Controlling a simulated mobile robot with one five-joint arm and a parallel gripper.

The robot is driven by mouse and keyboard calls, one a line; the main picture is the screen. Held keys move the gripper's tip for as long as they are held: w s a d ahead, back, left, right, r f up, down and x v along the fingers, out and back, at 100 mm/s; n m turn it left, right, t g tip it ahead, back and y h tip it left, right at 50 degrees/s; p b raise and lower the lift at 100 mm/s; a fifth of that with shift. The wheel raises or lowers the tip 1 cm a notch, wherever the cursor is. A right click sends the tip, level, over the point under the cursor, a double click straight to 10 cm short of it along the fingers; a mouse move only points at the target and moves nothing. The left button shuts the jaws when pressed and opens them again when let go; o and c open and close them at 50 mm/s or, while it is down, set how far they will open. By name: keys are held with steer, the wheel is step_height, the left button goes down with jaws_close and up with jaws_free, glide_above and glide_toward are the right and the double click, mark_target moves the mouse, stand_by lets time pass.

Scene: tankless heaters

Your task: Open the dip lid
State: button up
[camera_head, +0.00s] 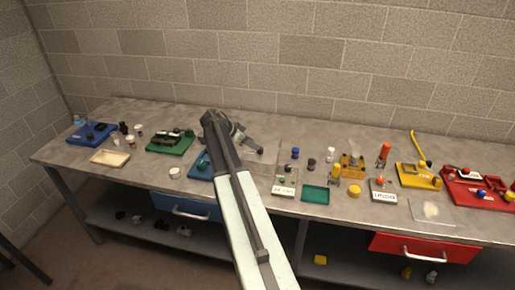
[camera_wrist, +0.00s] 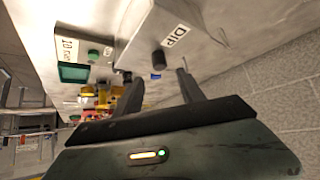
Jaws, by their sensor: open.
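The DIP box is a pale grey box with a white "DIP" label (camera_wrist: 174,36) in the wrist view. A dark knob (camera_wrist: 159,59) stands out from the labelled side, which I take to be the dip lid. My gripper (camera_wrist: 157,73) is open, with one finger on each side of the knob in the picture. I cannot tell whether they touch it. In the head view my gripper (camera_head: 260,151) is at the middle of the bench, and the box is faint and partly hidden there.
The grey bench (camera_head: 125,190) runs along a block wall. A green tray (camera_head: 315,194) and a small labelled block (camera_head: 284,189) lie right of my arm. A yellow fixture (camera_head: 418,177) and a red one (camera_head: 480,188) stand farther right. A green board (camera_head: 170,143) stands left.

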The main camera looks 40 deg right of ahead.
mark_target(260, 151)
steer(key=b+x, duration=0.4)
steer(key=x, duration=0.3)
steer(key=shift+w+f+b, duration=0.1)
steer(key=shift+f+b, duration=0.2)
steer(key=shift+b, duration=0.1)
steer(key=shift+d, duration=0.1)
steer(key=shift+r, duration=0.1)
jaws_close()
stand_by(0.6)
